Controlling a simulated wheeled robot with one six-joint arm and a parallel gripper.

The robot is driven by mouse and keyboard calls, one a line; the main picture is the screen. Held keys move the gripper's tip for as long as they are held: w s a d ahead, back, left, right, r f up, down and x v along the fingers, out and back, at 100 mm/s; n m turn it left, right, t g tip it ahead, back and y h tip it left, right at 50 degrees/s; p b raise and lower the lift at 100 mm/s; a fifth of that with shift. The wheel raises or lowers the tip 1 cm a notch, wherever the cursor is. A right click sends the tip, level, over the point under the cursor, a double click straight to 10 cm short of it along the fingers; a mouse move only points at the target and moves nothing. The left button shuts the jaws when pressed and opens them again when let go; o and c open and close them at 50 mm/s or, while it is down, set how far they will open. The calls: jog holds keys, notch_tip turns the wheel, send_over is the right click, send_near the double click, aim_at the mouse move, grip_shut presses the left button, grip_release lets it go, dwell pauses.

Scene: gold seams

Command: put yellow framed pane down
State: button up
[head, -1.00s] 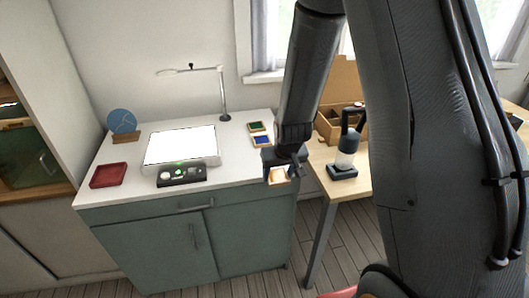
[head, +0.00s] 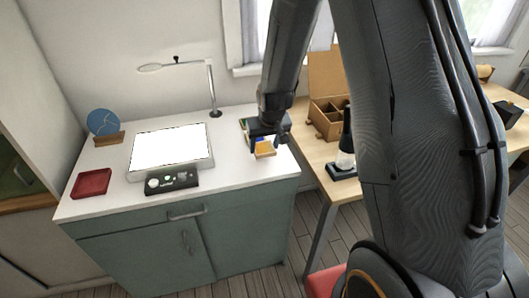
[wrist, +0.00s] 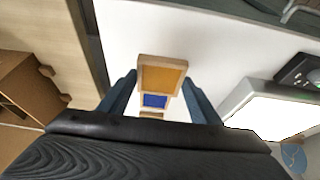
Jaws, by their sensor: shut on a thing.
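The yellow framed pane (head: 265,150), a small amber square in a pale wooden frame, is held in my gripper (head: 267,137) over the right end of the white cabinet top (head: 225,167). In the wrist view the yellow framed pane (wrist: 162,77) shows between the two fingers of my gripper (wrist: 158,84), which is shut on it. Whether its underside touches the top is hard to tell. A blue framed pane (wrist: 155,101) lies just beyond it, with another frame mostly hidden behind. In the head view my gripper partly covers these panes.
A lit white panel (head: 170,147) with a black control box (head: 172,181) lies left of my gripper. A lamp (head: 212,90) stands behind. A red tray (head: 91,183) and a blue disc on a stand (head: 104,123) are farther left. A wooden table (head: 318,150) adjoins on the right.

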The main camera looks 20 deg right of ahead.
aim_at(265, 150)
jog(key=shift+f+p, duration=0.35)
jog(key=shift+f, duration=1.5)
jog(key=o, duration=1.2)
jog(key=shift+f, duration=0.15)
jog(key=shift+r, duration=0.35)
jog(key=b+v, duration=0.3)
jog(key=v, duration=0.9)
jog(key=s+r+g, duration=0.1)
jog(key=s+g, duration=0.2)
jog(key=s, duration=1.6)
jog(key=shift+s+r+g, duration=0.25)
jog(key=shift+s+g, duration=0.05)
